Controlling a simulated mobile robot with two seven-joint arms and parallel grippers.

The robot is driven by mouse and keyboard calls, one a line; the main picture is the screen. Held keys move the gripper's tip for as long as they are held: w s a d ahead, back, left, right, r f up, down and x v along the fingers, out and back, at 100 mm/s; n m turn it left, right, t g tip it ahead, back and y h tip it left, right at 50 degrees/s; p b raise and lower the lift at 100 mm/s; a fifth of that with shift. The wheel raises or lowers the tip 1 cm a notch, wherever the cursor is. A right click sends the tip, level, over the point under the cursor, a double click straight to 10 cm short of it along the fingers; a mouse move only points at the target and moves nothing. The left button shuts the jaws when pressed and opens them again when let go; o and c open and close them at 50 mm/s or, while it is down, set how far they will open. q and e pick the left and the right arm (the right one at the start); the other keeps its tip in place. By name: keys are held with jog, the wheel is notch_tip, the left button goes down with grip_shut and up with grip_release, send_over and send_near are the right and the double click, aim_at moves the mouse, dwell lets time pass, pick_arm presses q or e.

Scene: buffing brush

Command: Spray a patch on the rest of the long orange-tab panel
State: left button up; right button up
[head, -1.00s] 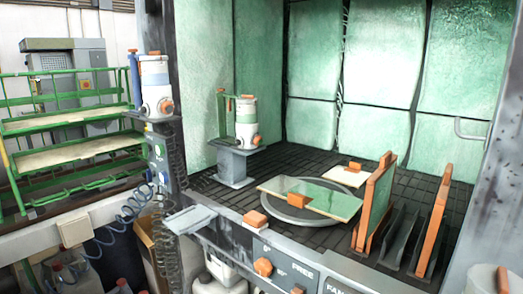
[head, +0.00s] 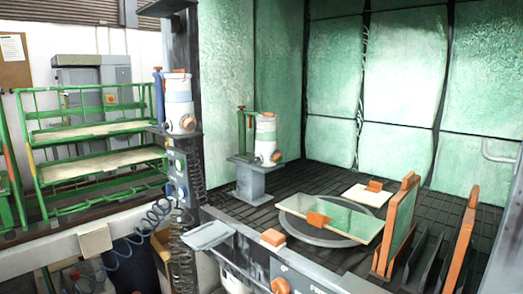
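The long panel (head: 345,221) with an orange tab (head: 318,219) lies flat across a dark round turntable (head: 308,239) inside the booth. Its face looks pale green and glossy. A smaller pale panel (head: 367,197) with an orange tab (head: 375,185) lies just behind it. A spray unit with a white cup and orange knob (head: 265,140) stands on a grey pedestal inside the booth. A similar unit (head: 179,103) sits on a bracket on the booth's left post. Neither of my grippers is in view.
Orange-edged panels (head: 398,225) stand upright in a dark rack (head: 425,258) at the right. A green shelf rack (head: 95,135) stands outside at the left. A grey ledge (head: 208,235) and control front run along the booth's near edge. A coiled hose (head: 150,220) hangs at the left post.

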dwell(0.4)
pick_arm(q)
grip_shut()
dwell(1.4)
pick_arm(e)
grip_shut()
